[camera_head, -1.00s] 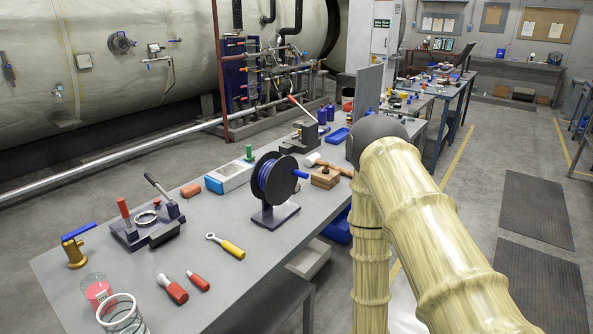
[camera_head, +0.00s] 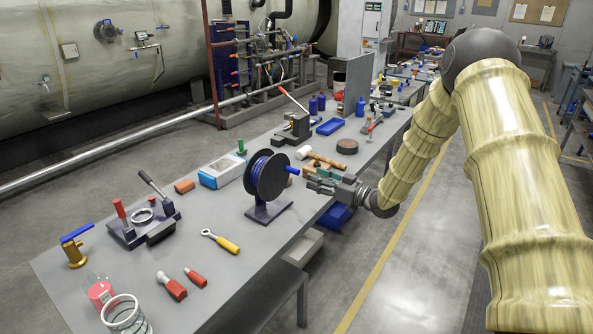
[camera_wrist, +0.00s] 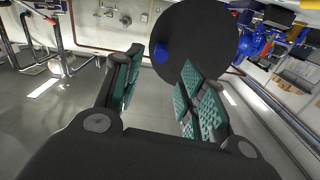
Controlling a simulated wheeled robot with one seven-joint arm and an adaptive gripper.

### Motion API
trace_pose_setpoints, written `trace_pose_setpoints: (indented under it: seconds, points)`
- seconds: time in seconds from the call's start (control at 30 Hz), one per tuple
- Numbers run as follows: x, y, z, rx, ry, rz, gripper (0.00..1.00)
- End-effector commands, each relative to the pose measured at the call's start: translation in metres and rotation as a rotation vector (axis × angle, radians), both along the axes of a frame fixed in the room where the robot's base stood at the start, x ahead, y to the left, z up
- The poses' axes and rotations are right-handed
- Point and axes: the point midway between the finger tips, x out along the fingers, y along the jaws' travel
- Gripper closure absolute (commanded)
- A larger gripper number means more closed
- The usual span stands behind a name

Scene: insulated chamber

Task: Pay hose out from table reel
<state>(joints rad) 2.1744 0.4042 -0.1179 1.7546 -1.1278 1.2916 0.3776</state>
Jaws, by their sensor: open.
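The table reel (camera_head: 254,178) has black side discs, wound blue hose and a dark base (camera_head: 268,210), and stands upright on the grey table (camera_head: 215,275). The blue hose end (camera_head: 292,170) sticks out of its right side in the head view. My gripper (camera_head: 308,178) is just right of the hose end, open and pointing at the reel. In the wrist view, the reel's black disc (camera_wrist: 205,40) and blue hose end (camera_wrist: 161,52) lie ahead of my open gripper (camera_wrist: 160,70) with its green finger pads. The hose end appears beyond the fingertips; the exact gap is unclear.
A mallet (camera_head: 320,158) lies behind my gripper. A blue-and-white box (camera_head: 222,171) stands behind the reel.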

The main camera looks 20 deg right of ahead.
Motion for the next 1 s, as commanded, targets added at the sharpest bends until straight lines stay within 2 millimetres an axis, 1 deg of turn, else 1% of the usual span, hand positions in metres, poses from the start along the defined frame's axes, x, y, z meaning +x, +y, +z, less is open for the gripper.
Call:
trace_pose_setpoints:
  seconds: [0.1, 0.3, 0.5, 0.7, 1.0]
  points:
    - [0.015, 0.013, 0.002, -0.001, 0.001, 0.001, 0.59]
    - [0.041, 0.033, 0.002, -0.002, 0.001, 0.001, 0.59]
    - [0.06, 0.049, 0.001, -0.001, 0.001, 0.0, 0.59]
    - [0.069, 0.055, -0.001, -0.001, 0.002, -0.001, 0.59]
    - [0.07, 0.056, -0.001, -0.001, 0.002, -0.001, 0.59]
